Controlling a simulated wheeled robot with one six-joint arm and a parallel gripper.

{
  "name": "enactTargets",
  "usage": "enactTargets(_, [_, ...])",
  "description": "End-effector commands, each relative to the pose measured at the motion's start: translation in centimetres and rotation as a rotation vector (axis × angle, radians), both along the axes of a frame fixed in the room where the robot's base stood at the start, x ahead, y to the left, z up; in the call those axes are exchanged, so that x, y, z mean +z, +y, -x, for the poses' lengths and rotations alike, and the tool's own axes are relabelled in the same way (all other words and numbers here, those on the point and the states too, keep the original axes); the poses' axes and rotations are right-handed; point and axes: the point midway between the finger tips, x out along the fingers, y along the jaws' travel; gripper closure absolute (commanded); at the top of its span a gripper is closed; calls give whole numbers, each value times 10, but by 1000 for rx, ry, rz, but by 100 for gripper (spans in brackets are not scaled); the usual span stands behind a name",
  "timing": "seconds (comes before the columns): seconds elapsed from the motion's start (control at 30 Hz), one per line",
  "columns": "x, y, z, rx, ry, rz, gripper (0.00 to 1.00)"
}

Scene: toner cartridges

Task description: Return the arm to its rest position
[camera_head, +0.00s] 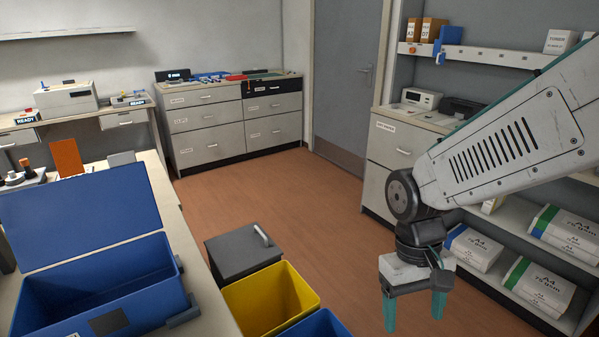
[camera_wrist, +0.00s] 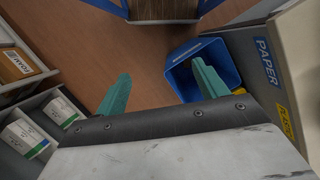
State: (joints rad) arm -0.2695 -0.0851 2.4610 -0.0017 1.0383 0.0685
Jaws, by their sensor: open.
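My gripper (camera_head: 414,306) hangs from my arm at the right of the head view, with its two teal fingers pointing down. The fingers are apart with nothing between them. In the wrist view my gripper (camera_wrist: 160,92) also shows open and empty, above the brown floor. It is apart from the shelves and the bins. No toner cartridge can be made out for sure in either view.
An open blue box (camera_head: 100,290) stands on the table at left. A grey lidded bin (camera_head: 243,257), a yellow bin (camera_head: 270,300) and a blue bin (camera_head: 318,326) stand beside it. Shelves with A4 paper packs (camera_head: 540,285) are at right. The middle floor (camera_head: 290,200) is clear.

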Motion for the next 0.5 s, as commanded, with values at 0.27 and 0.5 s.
enactTargets(0.27, [73,-41,48,-63,-122,-37,28])
enactTargets(0.5, [110,-64,76,-149,-292,-54,28])
